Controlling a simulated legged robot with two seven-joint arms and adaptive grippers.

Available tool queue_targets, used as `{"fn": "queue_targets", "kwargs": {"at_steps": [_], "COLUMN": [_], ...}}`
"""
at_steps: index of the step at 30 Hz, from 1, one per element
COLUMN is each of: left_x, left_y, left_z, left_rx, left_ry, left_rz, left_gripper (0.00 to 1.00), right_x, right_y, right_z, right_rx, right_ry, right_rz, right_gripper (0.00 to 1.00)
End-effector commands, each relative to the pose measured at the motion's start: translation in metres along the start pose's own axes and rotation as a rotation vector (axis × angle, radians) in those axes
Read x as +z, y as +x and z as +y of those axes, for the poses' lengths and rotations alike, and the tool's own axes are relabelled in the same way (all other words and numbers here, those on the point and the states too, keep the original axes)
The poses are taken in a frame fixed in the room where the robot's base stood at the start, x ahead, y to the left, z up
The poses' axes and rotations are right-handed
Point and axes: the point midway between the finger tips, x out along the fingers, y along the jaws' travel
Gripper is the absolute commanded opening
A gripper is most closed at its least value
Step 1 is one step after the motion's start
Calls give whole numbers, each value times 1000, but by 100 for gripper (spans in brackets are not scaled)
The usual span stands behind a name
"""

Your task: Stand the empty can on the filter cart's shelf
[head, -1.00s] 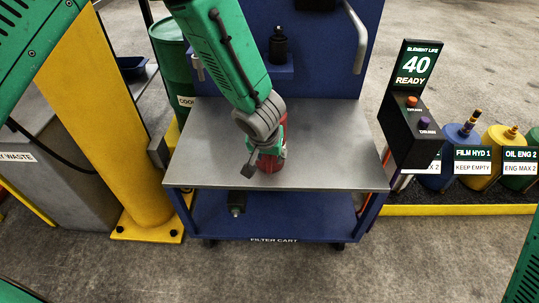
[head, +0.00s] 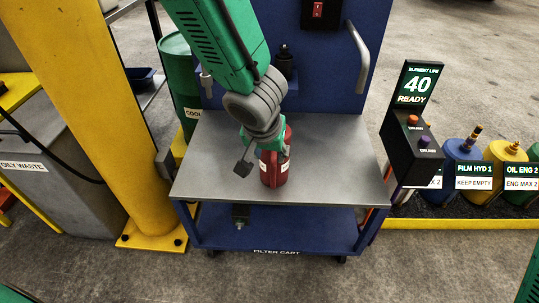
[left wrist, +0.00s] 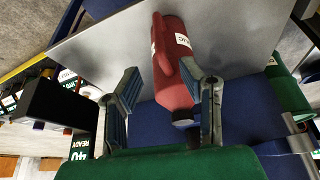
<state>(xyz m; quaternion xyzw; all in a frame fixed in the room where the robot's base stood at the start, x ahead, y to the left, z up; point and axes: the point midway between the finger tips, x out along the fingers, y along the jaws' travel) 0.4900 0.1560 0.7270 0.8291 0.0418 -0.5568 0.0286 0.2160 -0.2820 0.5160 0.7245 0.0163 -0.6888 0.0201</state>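The red can (head: 275,170), with a white label, stands upright on the grey top shelf (head: 335,180) of the blue filter cart. In the left wrist view the can (left wrist: 170,65) shows its red side and a dark cap, with the grey shelf (left wrist: 235,35) behind it. My left gripper (head: 252,160) is beside and partly in front of the can, at its upper left. In the left wrist view its fingers (left wrist: 166,98) are spread wide. The can lies against or very near one finger, but is not clamped; contact is unclear. My right gripper is out of view.
A black box with an "ELEMENT LIFE 40 READY" sign (head: 418,85) stands right of the shelf. A yellow post (head: 100,120) and green drum (head: 180,75) are at left. The shelf's right half is bare. A lower blue shelf (head: 290,225) lies below.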

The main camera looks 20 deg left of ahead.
Motion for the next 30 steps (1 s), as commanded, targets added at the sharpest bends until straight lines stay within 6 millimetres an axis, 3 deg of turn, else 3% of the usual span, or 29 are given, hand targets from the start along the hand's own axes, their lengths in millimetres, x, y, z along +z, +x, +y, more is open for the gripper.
{"fn": "queue_targets", "kwargs": {"at_steps": [8,11,14,18,21,25,30], "left_x": [1,16,60,153,210,264,306], "left_y": [-5,2,22,52,68,84,94], "left_z": [0,-3,-9,-20,-34,-67,-121], "left_rx": [0,9,49,171,245,239,114], "left_ry": [0,7,22,26,10,12,82], "left_rz": [-2,-45,-168,-373,-432,-410,-355], "left_gripper": [35,35,35,35,35,35,35], "right_x": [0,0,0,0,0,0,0], "right_y": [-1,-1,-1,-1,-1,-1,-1], "right_z": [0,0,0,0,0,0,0], "right_rx": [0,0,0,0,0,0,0], "right_ry": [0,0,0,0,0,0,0], "right_rz": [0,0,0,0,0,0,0], "right_gripper": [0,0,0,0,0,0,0]}}
